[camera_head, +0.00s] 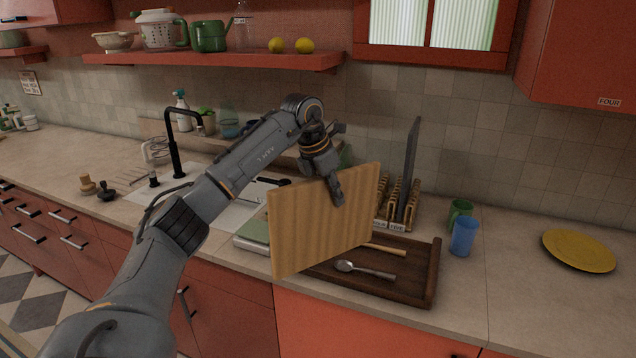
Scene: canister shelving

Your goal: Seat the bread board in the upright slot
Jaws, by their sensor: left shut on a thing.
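The bread board (318,225) is a light wooden rectangle, held upright on edge above the front of the counter. My left gripper (337,196) is shut on its top edge. A wooden slotted rack (408,201) stands behind and to the right of the board, against the back of the counter. A dark grey flat panel (411,160) stands upright in the rack. Small labels show on the rack's front, one of them reading like "FIVE". The board hides the rack's left part. My right gripper is not in view.
A dark wooden tray (432,272) with a spoon (366,269) and a wooden-handled utensil lies below the board. A blue cup (463,236), a green mug (459,210) and a yellow plate (578,250) stand to the right. A sink and black tap (173,140) are at left.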

